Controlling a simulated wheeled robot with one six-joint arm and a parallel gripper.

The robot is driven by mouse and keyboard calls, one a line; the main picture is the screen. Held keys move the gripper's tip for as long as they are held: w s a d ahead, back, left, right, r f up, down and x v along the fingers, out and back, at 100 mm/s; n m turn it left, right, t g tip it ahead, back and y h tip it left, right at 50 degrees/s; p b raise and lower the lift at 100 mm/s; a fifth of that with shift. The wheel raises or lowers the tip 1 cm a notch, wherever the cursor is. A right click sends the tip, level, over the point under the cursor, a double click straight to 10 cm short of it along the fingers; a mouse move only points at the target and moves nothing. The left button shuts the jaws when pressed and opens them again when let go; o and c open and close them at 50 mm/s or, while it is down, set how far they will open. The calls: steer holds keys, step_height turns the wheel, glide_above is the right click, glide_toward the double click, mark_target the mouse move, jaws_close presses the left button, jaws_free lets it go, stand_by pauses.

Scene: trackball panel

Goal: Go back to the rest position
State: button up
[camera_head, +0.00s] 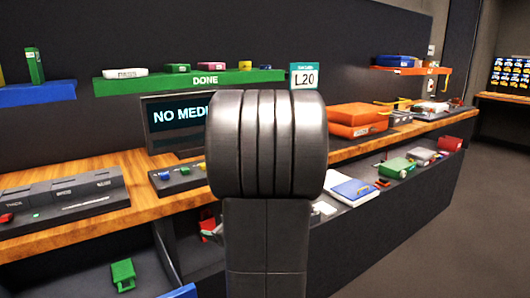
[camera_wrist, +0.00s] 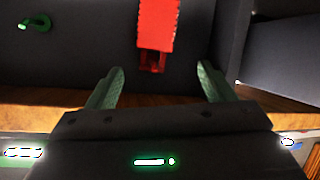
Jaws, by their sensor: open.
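My gripper (camera_wrist: 161,82) shows in the wrist view with its two green fingers spread apart and nothing between their tips. A red block-like thing (camera_wrist: 157,25) lies just beyond the fingertips, roughly centred between them and apart from both. In the head view my dark arm stands upright in the middle of the picture. It hides my gripper and part of the bench behind it.
A wooden bench (camera_head: 75,240) runs across the head view, with a black screen (camera_head: 172,114), grey bins and orange cases (camera_head: 358,114) on it. A green "DONE" shelf (camera_head: 185,82) hangs above. Open grey floor (camera_head: 470,225) lies at right.

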steer(key=s, duration=0.1)
steer(key=s+d, duration=0.1)
steer(key=d, duration=0.1)
steer(key=shift+s+d+f+n+g, duration=0.2)
steer(key=shift+s+f+n+g, duration=0.1)
steer(key=shift+s+g, duration=0.1)
